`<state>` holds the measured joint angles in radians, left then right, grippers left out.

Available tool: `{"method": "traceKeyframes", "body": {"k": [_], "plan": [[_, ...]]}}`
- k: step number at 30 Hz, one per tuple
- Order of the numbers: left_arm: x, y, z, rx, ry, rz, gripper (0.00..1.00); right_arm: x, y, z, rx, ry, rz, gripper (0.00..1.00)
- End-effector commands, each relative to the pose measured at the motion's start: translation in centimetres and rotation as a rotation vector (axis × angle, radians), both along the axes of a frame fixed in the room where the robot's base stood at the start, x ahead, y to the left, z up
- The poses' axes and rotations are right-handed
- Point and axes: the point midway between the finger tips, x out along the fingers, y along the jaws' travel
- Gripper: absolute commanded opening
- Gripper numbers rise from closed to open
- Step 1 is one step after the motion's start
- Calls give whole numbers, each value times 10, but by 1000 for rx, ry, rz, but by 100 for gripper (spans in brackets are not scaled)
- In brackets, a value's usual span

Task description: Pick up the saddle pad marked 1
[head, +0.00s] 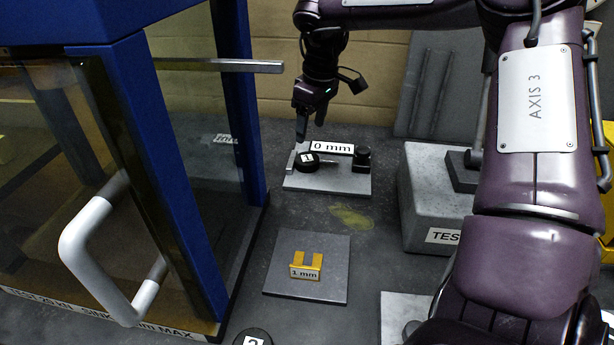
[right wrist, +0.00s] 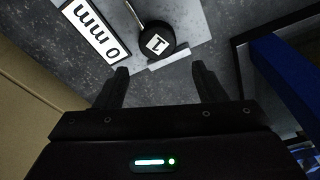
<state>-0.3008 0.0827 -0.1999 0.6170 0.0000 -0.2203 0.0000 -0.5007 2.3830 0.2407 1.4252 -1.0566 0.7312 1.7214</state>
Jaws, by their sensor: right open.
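The saddle pad marked 1 (head: 307,158) is a round black disc with a white label and a thin stem. It lies on a grey plate (head: 330,184) beside a "0 mm" sign (head: 332,147). In the right wrist view the pad (right wrist: 157,40) shows just beyond the fingertips, with its "1" label facing the camera. My right gripper (head: 311,128) is above the back left part of that plate, pointing down. In the right wrist view its two fingers (right wrist: 163,72) are apart with nothing between them. My left gripper is not in view.
A blue-framed clear enclosure (head: 225,80) with a white handle stands at the left. A second plate (head: 330,250) holds a yellow "1 mm" block (head: 305,265). A grey test block (head: 430,200) is at the right. Another disc (head: 252,338) lies in front.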

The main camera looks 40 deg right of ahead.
Motion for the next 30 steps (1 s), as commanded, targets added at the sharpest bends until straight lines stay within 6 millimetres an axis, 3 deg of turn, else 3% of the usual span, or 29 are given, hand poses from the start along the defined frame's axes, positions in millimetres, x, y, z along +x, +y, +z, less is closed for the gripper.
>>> {"method": "traceKeyframes", "body": {"k": [1,3,13,21,30], "plan": [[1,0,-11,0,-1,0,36,0,0,-11,0,-1,0,64],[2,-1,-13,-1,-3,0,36,0,0,-14,0,0,0,64],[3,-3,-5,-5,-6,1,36,5,0,-46,1,2,0,64],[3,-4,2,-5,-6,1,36,10,-1,-84,0,2,0,64],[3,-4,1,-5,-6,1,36,11,-1,-89,0,-1,0,64]]}}
